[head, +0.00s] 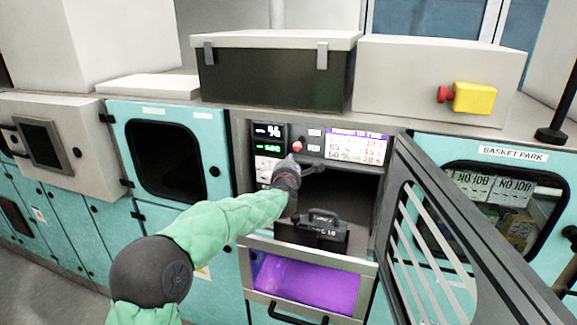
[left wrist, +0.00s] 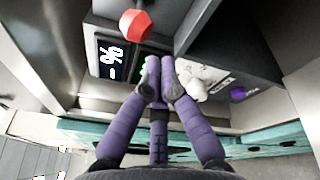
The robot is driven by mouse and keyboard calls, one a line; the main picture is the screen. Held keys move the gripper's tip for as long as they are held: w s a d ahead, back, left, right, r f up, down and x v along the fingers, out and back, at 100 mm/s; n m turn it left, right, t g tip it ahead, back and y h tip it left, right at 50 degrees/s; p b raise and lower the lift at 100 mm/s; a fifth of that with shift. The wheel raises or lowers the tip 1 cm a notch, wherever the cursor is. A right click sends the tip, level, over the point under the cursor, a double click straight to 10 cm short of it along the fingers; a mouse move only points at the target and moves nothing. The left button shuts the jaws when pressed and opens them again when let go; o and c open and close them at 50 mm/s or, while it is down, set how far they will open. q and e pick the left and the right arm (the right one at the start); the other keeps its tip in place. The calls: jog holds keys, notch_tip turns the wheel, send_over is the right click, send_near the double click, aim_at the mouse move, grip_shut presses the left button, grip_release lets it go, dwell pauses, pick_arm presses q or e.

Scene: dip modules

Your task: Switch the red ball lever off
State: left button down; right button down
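The red ball lever (head: 297,146) is on the control panel at the upper left of the open bay, its red ball standing out from the panel. In the left wrist view the red ball (left wrist: 136,23) is near the top, beyond the fingertips and apart from them. My left gripper (head: 292,165) is just below the ball in the head view. In the left wrist view its purple fingers (left wrist: 160,78) come together at the tips with nothing seen between them. My right gripper is not in view.
An open door (head: 437,235) stands to the right. A black-handled module (head: 312,236) sits in the bay above a purple-lit drawer (head: 305,283).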

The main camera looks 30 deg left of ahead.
pick_arm(q)
jog(key=shift+x, duration=1.65)
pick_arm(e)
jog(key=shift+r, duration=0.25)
